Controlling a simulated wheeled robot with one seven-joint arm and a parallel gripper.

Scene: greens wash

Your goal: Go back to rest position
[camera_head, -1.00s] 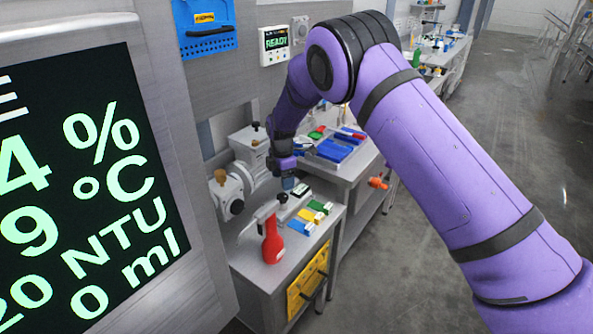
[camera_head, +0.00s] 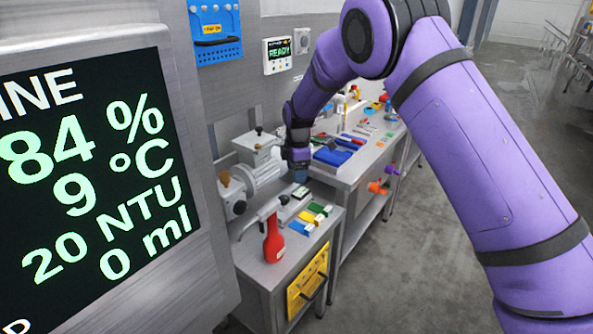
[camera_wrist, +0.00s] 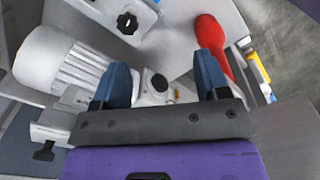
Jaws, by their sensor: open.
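My gripper (camera_head: 299,176) hangs at the end of my purple arm, above the back of the near steel bench in the head view. In the wrist view my gripper (camera_wrist: 166,84) shows two blue fingers set wide apart with nothing held between them. Below it lie a grey motor-like machine (camera_wrist: 62,68) and a red bottle-shaped object (camera_wrist: 212,36). In the head view the machine (camera_head: 262,165) is beside and left of my gripper, and the red object (camera_head: 273,242) stands nearer on the bench.
A large display (camera_head: 85,170) fills the left side. Yellow, green and blue blocks (camera_head: 310,218) lie on the near bench (camera_head: 262,272). A second bench behind holds a blue tray (camera_head: 333,156) and several small items. The floor (camera_head: 400,285) at right is clear.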

